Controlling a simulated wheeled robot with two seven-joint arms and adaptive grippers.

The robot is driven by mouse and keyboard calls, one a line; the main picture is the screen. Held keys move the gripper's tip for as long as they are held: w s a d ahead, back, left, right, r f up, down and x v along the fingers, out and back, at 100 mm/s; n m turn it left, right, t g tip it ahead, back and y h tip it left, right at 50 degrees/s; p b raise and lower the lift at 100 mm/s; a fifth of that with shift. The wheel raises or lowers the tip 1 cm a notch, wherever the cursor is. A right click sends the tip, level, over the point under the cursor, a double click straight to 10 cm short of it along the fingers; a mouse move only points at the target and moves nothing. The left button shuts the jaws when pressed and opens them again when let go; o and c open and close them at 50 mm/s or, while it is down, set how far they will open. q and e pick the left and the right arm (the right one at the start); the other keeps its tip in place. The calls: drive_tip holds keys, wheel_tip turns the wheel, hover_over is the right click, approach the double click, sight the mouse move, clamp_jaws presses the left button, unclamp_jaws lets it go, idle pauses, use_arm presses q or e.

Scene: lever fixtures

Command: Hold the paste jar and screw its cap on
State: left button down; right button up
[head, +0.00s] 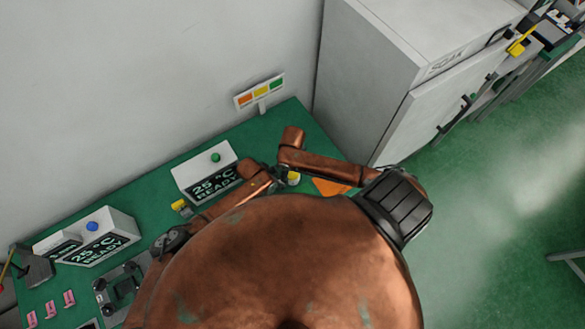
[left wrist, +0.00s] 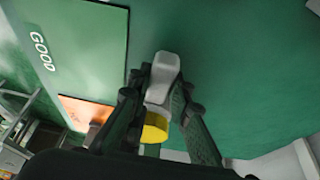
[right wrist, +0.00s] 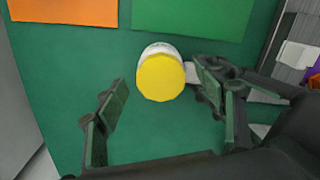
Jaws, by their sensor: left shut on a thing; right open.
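The paste jar (head: 293,180) is a small pale container on the green bench, partly hidden by my arms in the head view. In the right wrist view its white side (right wrist: 160,48) shows behind the round yellow cap (right wrist: 160,78), which covers its top. I cannot tell whether the cap is seated. My left gripper (right wrist: 207,85) is shut at the jar's side; in the left wrist view a pale block (left wrist: 162,75) and the yellow cap (left wrist: 155,128) show between its fingers. My right gripper (right wrist: 165,120) is open above the jar, its fingers apart, with the cap forward between them, not gripped.
An orange patch (right wrist: 65,10) and a green patch (right wrist: 190,14) lie on the bench beyond the jar. Displays reading 25 °C READY (head: 207,175) stand left of my arms. A large white cabinet (head: 375,75) stands at the right.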

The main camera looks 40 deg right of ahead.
drive_tip(key=shift+c, duration=0.5)
drive_tip(key=c, duration=1.1)
drive_tip(key=m, duration=0.6)
drive_tip(key=shift+a, duration=0.15)
drive_tip(key=m, duration=0.5)
drive_tip(key=shift+f, duration=0.1)
drive_tip(key=o, duration=1.2)
